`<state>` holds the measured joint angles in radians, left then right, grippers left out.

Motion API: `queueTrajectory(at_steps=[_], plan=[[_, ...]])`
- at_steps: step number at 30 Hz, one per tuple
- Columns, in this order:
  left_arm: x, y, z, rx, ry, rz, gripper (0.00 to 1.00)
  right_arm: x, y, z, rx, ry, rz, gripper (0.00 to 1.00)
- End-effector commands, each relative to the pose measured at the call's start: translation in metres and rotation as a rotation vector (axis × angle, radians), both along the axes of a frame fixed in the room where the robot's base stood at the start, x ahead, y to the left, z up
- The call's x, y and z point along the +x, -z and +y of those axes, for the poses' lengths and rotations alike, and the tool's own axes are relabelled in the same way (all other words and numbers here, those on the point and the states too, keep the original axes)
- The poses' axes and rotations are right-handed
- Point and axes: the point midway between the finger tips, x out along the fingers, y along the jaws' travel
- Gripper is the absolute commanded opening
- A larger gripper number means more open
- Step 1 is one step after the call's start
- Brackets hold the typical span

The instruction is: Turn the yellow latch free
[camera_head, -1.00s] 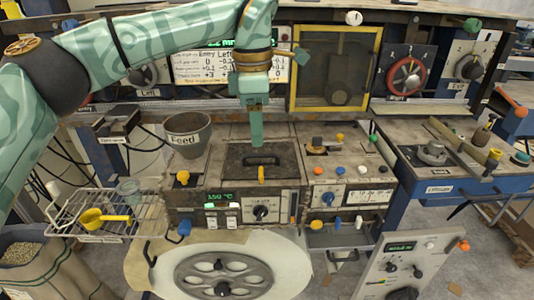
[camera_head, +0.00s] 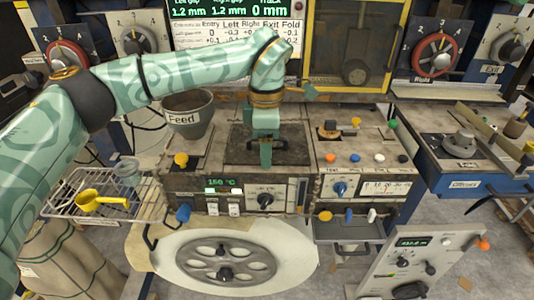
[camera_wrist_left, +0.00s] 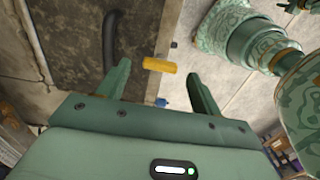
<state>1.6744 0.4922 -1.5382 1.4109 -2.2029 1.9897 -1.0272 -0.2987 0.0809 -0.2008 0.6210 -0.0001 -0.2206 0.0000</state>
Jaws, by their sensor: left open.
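The yellow latch (camera_wrist_left: 160,65) shows in the left wrist view as a short yellow bar at the edge of a dark lid plate (camera_wrist_left: 80,30). It lies ahead of and between the two spread fingers of my left gripper (camera_wrist_left: 162,88), apart from both. In the head view my left gripper (camera_head: 266,158) points down over the front of the lid (camera_head: 240,150) and hides the latch. The left gripper is open and empty. My right gripper is in neither view.
A Feed pot (camera_head: 188,113) stands left of the lid, with a yellow knob (camera_head: 181,160) below it. A wire rack (camera_head: 100,200) with a yellow scoop (camera_head: 95,198) is at the left. A panel with coloured buttons (camera_head: 355,157) lies to the right.

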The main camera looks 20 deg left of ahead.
Motion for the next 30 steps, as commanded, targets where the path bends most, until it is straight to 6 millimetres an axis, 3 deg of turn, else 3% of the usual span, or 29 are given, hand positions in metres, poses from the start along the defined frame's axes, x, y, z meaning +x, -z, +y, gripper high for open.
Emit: queueTrajectory(at_steps=[6,14,19,20,30], plan=[[0.0,0.02,0.0,0.0,0.0,0.0,0.65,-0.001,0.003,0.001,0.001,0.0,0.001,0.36],[0.0,0.021,0.0,0.0,0.0,-0.001,0.65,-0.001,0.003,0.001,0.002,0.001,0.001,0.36],[0.0,0.021,0.0,0.0,0.0,-0.001,0.24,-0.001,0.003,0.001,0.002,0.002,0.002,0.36],[0.0,0.021,0.0,0.0,0.0,0.0,0.2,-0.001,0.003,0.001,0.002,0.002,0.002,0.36],[0.0,0.019,0.0,0.0,-0.035,0.0,0.21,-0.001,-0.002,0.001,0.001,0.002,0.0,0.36]])
